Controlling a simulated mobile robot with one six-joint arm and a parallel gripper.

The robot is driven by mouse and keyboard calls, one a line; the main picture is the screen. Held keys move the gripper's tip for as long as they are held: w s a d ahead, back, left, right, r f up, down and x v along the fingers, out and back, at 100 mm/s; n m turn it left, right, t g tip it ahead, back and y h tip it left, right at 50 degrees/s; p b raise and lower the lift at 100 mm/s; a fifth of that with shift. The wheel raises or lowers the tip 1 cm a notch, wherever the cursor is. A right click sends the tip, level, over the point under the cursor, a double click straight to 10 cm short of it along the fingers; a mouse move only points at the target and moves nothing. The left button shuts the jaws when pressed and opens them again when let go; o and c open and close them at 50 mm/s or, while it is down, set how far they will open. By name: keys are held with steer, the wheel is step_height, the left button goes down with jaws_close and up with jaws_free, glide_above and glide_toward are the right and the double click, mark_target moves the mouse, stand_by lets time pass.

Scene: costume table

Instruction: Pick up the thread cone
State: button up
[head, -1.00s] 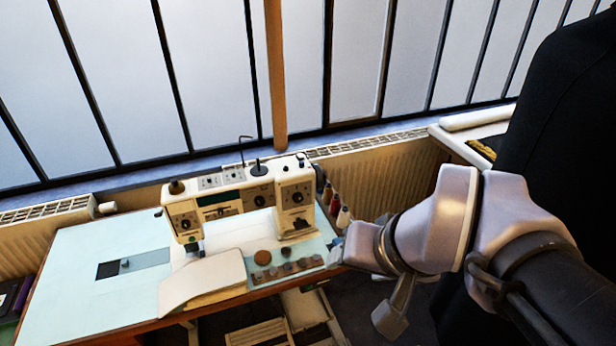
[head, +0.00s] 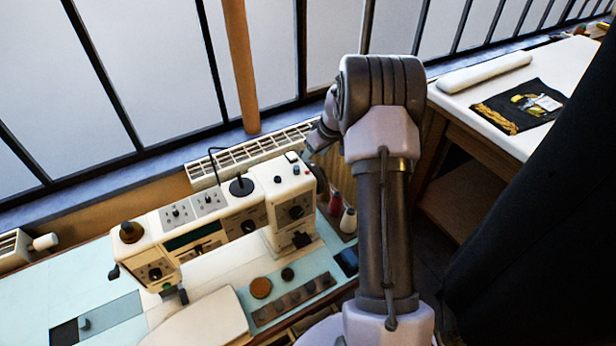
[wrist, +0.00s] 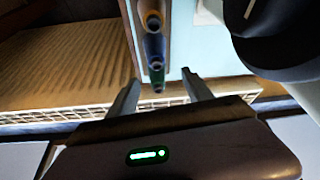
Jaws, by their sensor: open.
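Thread cones stand in a row at the right end of the sewing machine. In the wrist view, a tan cone (wrist: 153,20), a blue cone (wrist: 155,46) and a dark cone (wrist: 158,75) line up, seen from above. My gripper (wrist: 160,93) is open and empty, its fingers either side of the row's near end, apart from the cones. Its fingers are hidden in the head view.
The sewing machine (head: 220,215) stands on the pale blue table (head: 122,250). A radiator (head: 250,150) and windows run behind. Buttons (head: 261,287) lie in front of the machine. A second table (head: 480,70) and a dark garment (head: 540,220) are at the right.

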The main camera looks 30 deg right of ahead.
steer(key=x, duration=0.4)
steer(key=shift+f+b, duration=0.1)
steer(key=shift+b, duration=0.3)
steer(key=f, duration=0.1)
steer(key=f+b, duration=0.1)
steer(key=f, duration=0.1)
steer(key=f+b, duration=0.1)
steer(key=f, duration=0.1)
steer(key=shift+w+d+f, duration=0.1)
steer(key=shift+w+d, duration=0.05)
steer(key=shift+w, duration=0.2)
jaws_close()
